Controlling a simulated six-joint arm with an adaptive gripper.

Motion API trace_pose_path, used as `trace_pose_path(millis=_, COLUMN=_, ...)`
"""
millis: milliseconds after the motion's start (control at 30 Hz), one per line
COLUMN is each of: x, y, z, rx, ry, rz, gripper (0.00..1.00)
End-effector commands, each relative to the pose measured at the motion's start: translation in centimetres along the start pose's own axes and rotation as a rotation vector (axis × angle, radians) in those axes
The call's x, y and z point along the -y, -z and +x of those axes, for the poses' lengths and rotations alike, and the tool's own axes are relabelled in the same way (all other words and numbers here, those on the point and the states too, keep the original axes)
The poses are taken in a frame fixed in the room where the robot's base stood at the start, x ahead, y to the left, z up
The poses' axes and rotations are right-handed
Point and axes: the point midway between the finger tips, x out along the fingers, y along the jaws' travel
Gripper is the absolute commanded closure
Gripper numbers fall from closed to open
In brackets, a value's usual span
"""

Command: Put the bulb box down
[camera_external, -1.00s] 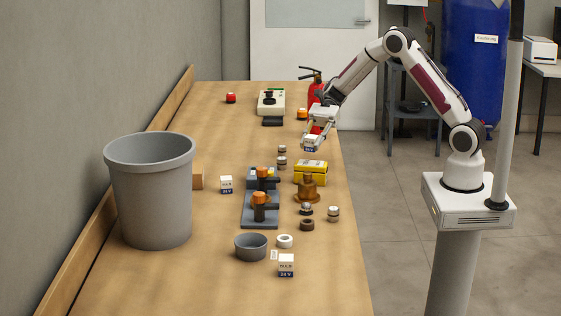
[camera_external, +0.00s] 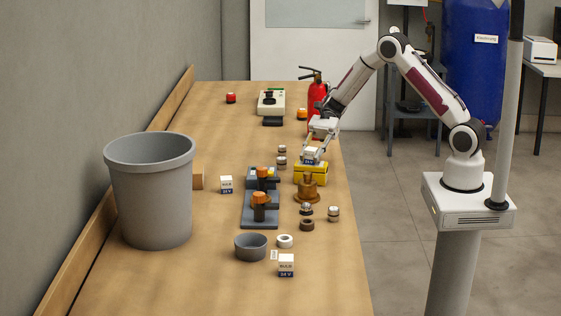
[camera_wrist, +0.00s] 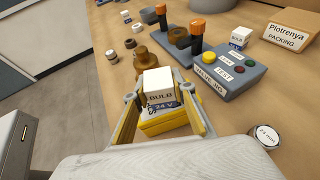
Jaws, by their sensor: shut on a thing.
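My gripper (camera_external: 312,152) is shut on a white bulb box (camera_external: 309,157) with a blue 24 V band. In the wrist view, the bulb box (camera_wrist: 159,84) stands upright between the two fingers (camera_wrist: 160,100), its label towards the camera. A yellow box (camera_external: 312,175) sits directly below it on the bench, and it also shows under the fingers in the wrist view (camera_wrist: 165,125). I cannot tell whether the held box touches the yellow box. Two more bulb boxes stand on the bench, one left of the valve jig (camera_external: 226,184) and one at the front (camera_external: 286,265).
A brass part (camera_external: 307,189) stands close in front of the yellow box. The grey valve jig (camera_external: 260,222) with orange-topped parts is to its left. Small rings and a grey bowl (camera_external: 251,247) lie nearer the front. A large grey bin (camera_external: 150,200) stands at left.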

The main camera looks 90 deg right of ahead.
Motion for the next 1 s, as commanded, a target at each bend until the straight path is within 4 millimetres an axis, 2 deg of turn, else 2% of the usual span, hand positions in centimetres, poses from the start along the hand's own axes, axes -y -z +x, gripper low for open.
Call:
trace_pose_path(millis=367, x=0.0, y=0.22, z=0.09, rx=0.0, ry=0.0, rz=0.0, gripper=0.94)
trace_pose_path(millis=400, x=0.01, y=0.23, z=0.09, rx=0.0, ry=0.0, rz=0.0, gripper=0.7)
trace_pose_path(millis=467, x=0.01, y=0.22, z=0.09, rx=0.0, ry=0.0, rz=0.0, gripper=0.58)
trace_pose_path(millis=1000, x=0.05, y=-0.06, z=-0.36, rx=0.0, ry=0.002, rz=0.0, gripper=0.58)
